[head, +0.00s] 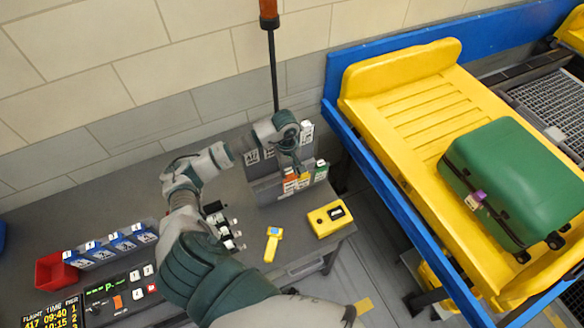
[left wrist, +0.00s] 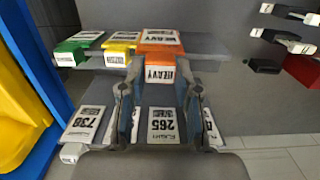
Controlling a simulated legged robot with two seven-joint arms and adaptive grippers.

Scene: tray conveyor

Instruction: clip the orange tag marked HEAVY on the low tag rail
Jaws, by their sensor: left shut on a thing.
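The orange HEAVY tag (head: 289,187) is at the left end of the low tag rail (head: 265,197), beside a yellow tag (head: 303,181) and a green tag (head: 321,171). My left gripper (head: 291,163) reaches down over the rail. In the left wrist view, the gripper (left wrist: 159,95) has its fingers on both sides of the orange tag (left wrist: 159,74), shut on it. The tag lines up with the yellow (left wrist: 121,40) and green (left wrist: 80,42) tags on the low rail (left wrist: 205,48). Whether it is fully seated I cannot tell. My right gripper is not in view.
White flight tags, such as 265 (left wrist: 163,125) and 738 (left wrist: 83,124), sit on the higher rail close to the gripper. A yellow device (head: 329,219) and a yellow scanner (head: 273,243) lie on the desk. A green suitcase (head: 515,180) rests on the yellow conveyor tray (head: 405,100).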

